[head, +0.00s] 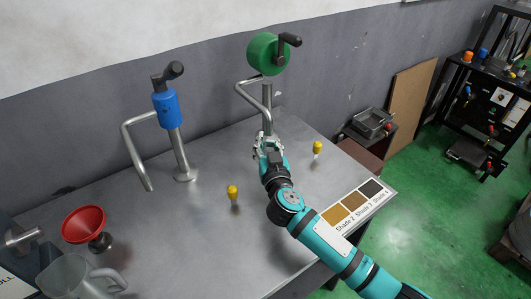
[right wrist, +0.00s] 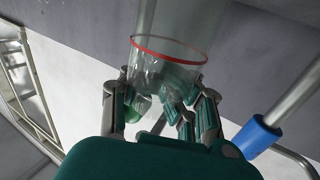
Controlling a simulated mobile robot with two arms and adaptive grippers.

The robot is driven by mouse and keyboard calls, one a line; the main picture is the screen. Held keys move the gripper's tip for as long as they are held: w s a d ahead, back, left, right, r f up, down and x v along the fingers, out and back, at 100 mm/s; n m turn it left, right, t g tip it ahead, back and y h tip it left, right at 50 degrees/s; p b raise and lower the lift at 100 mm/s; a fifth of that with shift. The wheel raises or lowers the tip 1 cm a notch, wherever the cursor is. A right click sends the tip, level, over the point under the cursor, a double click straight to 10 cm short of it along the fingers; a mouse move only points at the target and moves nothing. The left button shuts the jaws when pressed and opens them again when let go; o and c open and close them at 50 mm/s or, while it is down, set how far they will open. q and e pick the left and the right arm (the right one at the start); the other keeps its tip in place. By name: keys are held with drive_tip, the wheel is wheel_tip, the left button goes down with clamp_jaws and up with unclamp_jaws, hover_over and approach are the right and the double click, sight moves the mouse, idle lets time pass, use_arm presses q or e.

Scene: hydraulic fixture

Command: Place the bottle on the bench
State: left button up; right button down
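My right gripper (head: 268,146) is at the lower end of the green fixture's pipe, above the back of the bench (head: 200,215). In the right wrist view, its fingers (right wrist: 158,112) are closed around a clear bottle (right wrist: 168,60) with a red ring. The bottle is see-through, and finger parts show through and around it. In the head view the bottle is mostly hidden by the gripper and hard to make out. My left gripper is not in view.
The blue-handled fixture (head: 167,108) and green-wheeled fixture (head: 266,55) stand at the back. Two small yellow-topped items (head: 233,193) (head: 317,148) flank my arm. A red funnel (head: 84,224) and clear jug (head: 75,278) are front left. A shade card (head: 354,202) lies right. The middle left is clear.

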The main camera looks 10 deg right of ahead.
drive_tip(key=shift+f+b, duration=0.6)
drive_tip(key=shift+f, duration=1.1)
drive_tip(key=shift+f, duration=0.1)
drive_tip(key=c, duration=1.1)
unclamp_jaws()
drive_tip(key=shift+s, duration=0.3)
drive_tip(key=s, duration=0.5)
drive_tip(key=s+p, duration=0.1)
drive_tip(key=s, duration=0.5)
drive_tip(key=shift+s+a, duration=0.2)
drive_tip(key=shift+s, duration=0.05)
